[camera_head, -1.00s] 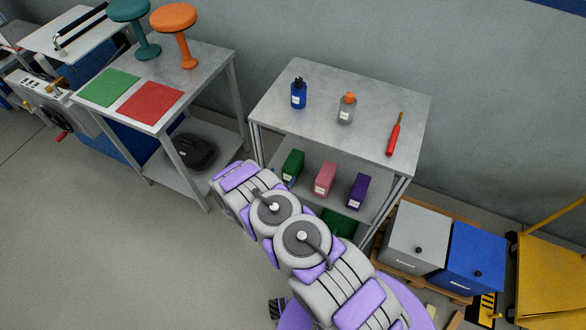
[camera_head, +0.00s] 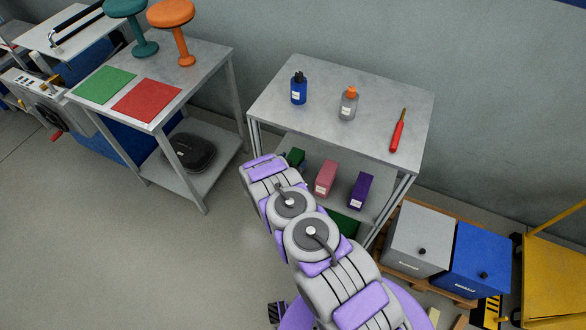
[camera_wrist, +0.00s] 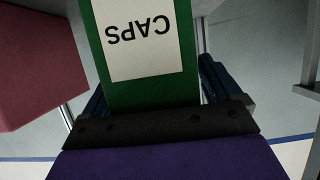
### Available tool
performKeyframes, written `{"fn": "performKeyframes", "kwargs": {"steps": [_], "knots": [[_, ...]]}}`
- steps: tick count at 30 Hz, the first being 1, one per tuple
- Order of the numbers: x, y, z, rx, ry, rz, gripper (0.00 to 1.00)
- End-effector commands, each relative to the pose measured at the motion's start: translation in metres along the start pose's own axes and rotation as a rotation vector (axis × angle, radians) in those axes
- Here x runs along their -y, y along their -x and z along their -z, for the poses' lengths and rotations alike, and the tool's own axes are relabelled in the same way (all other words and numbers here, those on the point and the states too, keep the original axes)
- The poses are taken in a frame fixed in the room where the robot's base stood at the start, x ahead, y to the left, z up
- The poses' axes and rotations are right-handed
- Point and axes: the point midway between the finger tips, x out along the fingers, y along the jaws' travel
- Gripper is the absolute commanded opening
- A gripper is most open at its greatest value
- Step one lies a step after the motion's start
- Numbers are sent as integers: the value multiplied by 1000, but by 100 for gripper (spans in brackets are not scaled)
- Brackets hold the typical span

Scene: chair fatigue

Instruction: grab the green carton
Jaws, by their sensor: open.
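The green carton (camera_head: 296,156) stands on the lower shelf of the middle table, mostly hidden behind my arm in the head view. In the wrist view the green carton (camera_wrist: 150,92) is very close, with a white label reading "CAPS" upside down. My gripper (camera_wrist: 155,88) is open, with one dark blue finger on each side of the carton. Whether either finger touches it I cannot tell. In the head view my gripper is hidden by my arm.
A pink carton (camera_head: 326,178) stands right of the green one and looms at the left of the wrist view (camera_wrist: 40,65). A purple carton (camera_head: 361,190) is farther right. The tabletop (camera_head: 320,110) overhangs the shelf, and table legs stand at its corners.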

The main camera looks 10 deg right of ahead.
Motion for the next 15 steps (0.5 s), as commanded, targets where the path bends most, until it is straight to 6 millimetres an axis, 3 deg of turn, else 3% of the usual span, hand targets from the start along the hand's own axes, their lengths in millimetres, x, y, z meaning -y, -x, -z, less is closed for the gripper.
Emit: {"fn": "performKeyframes", "kwargs": {"steps": [6,15], "knots": [[0,0,0,0,1,1,90],[0,0,0,1,1,0,61]]}}
